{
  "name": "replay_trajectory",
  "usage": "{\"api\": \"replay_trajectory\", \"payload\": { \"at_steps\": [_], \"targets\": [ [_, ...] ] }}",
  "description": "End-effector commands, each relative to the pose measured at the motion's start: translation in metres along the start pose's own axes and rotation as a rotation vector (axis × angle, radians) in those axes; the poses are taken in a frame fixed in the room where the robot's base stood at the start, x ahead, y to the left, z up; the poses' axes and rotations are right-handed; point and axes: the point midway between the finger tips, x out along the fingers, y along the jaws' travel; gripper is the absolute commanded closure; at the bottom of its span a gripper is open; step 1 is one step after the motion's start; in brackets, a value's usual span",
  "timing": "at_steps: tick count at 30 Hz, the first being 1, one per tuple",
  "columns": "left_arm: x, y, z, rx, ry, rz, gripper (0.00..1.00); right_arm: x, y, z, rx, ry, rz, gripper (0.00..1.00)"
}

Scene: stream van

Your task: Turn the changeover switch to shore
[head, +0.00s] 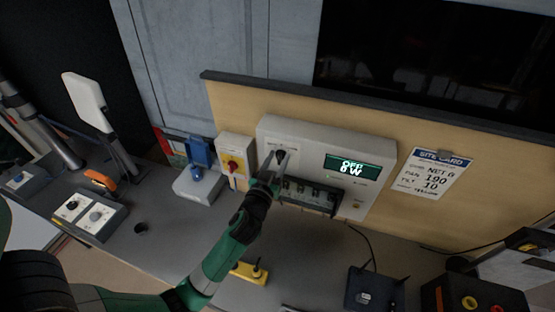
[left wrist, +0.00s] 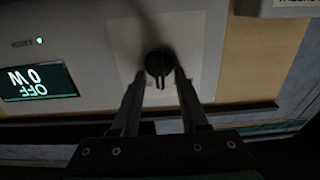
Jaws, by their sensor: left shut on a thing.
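A pale panel box (head: 380,150) is mounted on the tan backboard. A round black rotary knob (left wrist: 158,62) sits on a white plate at the box's left end. In the head view the gripper mostly hides this knob. My left gripper (head: 277,168) reaches up to it, and in the left wrist view its two fingers are on either side of the knob, shut on it. The panel's display (head: 352,165) reads OFF and 0 W; it shows upside down in the left wrist view (left wrist: 38,82). The knob's position labels are not readable. My right gripper is not in view.
A red knob on a yellow plate (head: 233,163) is just left of the panel. Several black breakers (head: 308,194) line its lower edge. A site card (head: 432,173) hangs at right. A router (head: 375,290) and a yellow power strip (head: 249,272) are on the counter below.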

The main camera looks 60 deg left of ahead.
Motion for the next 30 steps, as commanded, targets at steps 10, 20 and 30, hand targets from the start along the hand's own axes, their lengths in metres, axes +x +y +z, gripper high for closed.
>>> {"api": "replay_trajectory", "payload": {
  "at_steps": [10,20,30],
  "targets": [
    [-0.0002,0.0006,-0.0002,0.014,0.0,0.001,1.0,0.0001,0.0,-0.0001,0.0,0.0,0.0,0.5],
    [0.0,0.0023,-0.0008,0.165,0.001,0.0,1.0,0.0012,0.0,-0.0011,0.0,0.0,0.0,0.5],
    [0.0,0.0055,0.0001,0.451,0.0,-0.001,1.0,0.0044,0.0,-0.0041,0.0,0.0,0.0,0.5]
  ]
}}
